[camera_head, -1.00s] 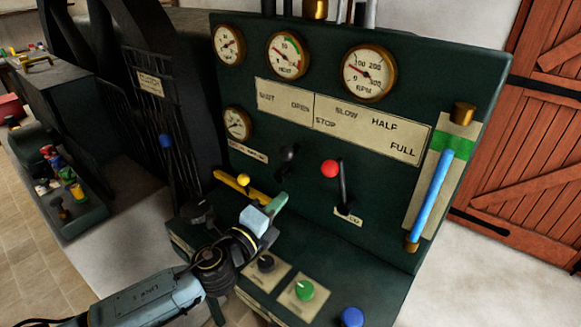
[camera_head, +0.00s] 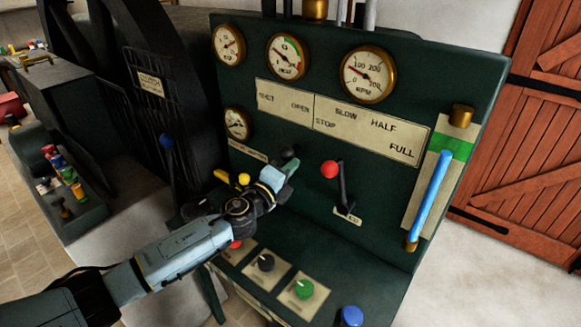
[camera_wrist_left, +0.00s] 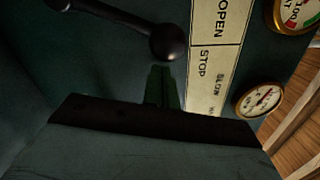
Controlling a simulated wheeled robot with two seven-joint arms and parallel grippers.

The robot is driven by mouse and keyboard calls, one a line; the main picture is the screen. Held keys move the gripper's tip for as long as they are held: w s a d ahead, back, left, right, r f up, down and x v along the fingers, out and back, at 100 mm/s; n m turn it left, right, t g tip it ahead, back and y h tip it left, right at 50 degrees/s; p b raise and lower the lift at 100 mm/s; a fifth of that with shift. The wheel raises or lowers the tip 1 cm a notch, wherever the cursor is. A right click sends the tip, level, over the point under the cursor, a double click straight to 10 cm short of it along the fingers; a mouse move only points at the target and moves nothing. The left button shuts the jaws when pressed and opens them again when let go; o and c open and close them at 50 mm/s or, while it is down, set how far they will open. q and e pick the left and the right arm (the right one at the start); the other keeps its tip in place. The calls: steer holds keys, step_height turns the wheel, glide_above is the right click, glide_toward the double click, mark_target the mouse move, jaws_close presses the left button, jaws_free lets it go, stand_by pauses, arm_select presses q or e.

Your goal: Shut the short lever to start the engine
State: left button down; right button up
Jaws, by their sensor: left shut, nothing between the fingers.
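A short lever with a black ball knob (camera_head: 290,152) stands on the dark green panel (camera_head: 300,205), below the plate marked OPEN. Its shaft is mostly hidden behind my left gripper in the head view. My left gripper (camera_head: 292,164) is shut and empty, its tips just below the knob. In the left wrist view the knob (camera_wrist_left: 168,42) and part of its shaft lie just beyond the closed fingers (camera_wrist_left: 163,88). I cannot tell if they touch. My right gripper is not in view.
A red-knobbed lever (camera_head: 330,169) stands to the right, under the STOP to FULL marks. A yellow knob (camera_head: 244,179) is close to my left gripper. Green (camera_head: 303,289) and black (camera_head: 266,262) knobs sit on the ledge below. Gauges line the panel top.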

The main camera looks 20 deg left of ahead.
mark_target(285, 156)
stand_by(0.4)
arm_select(q)
steer(key=shift+w+a+r+n+p, duration=0.25)
steer(key=shift+a+r+n+p, duration=0.2)
steer(key=shift+a+n, duration=0.15)
steer(key=shift+w+a+r+n+p, duration=0.2)
steer(key=shift+a+r+n+p, duration=0.15)
steer(key=shift+a+r+n, duration=0.15)
steer(key=w+a+r+n+p, duration=0.1)
steer(key=w+a+n+p, duration=0.2)
steer(key=a+n, duration=0.5)
steer(key=shift+w+a+g+p, duration=0.35)
steer(key=shift+a+p, duration=0.25)
steer(key=shift+a, duration=0.45)
steer(key=shift+r, duration=0.1)
steer(key=s+r+p, duration=0.2)
steer(key=s, duration=0.9)
steer(key=shift+s+r, duration=0.2)
steer(key=shift+r, duration=0.1)
